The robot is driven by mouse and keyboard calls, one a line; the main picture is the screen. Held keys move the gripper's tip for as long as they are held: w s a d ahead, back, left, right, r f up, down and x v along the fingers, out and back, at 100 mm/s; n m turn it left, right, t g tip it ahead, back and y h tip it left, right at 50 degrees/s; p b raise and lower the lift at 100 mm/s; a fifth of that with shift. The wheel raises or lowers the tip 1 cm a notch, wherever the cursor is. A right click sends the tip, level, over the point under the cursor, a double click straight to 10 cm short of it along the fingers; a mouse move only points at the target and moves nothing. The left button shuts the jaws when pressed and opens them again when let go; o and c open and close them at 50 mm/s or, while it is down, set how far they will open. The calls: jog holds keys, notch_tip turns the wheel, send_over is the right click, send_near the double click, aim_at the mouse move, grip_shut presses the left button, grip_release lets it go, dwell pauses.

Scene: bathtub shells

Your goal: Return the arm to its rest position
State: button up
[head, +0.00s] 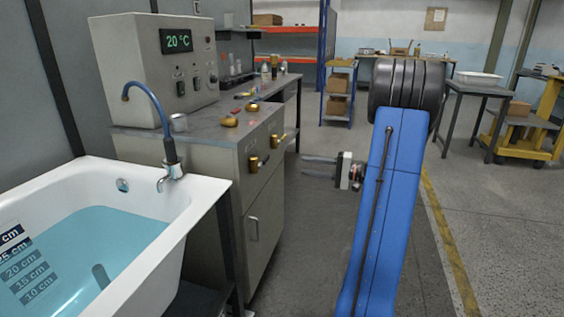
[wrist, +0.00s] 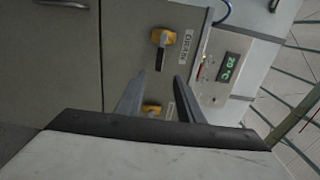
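My gripper (head: 312,167) points left in the head view, held in the air to the right of the grey cabinet (head: 228,165). Its two fingers are apart, with nothing between them. In the wrist view the fingers of my gripper (wrist: 158,92) also stand apart and empty. They are in front of the cabinet face, where a yellow valve handle (wrist: 163,38) sits beside a DRAIN label (wrist: 186,46). My blue arm stands raised on the right of the head view, bent at its dark upper joint.
A white bathtub (head: 150,180) with blue water (head: 90,245) and a tap (head: 168,172) is at the left. A control box (head: 165,65) reading 20 °C stands on the cabinet. Tables, a blue shelf (head: 338,95) and a yellow cart (head: 530,135) are farther back. The floor between is clear.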

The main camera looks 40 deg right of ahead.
jog(key=s+a+n+g, duration=0.2)
jog(key=s+a+g, duration=0.1)
jog(key=a, duration=0.6)
jog(key=s+a+n+g, duration=0.1)
jog(key=s+a+g, duration=0.25)
jog(key=a, duration=0.55)
jog(key=s+a+n+g, duration=0.2)
jog(key=s+a+g, duration=0.15)
jog(key=a, duration=0.65)
jog(key=s+a+n+h, duration=0.2)
jog(key=s+h, duration=0.3)
jog(key=s, duration=0.4)
jog(key=s+a+f+n+h, duration=0.1)
jog(key=s+a+n+h, duration=0.2)
jog(key=s+h, duration=0.3)
jog(key=shift+s+a+f+t, duration=0.2)
jog(key=shift+s+t, duration=0.1)
jog(key=shift+s, duration=1.95)
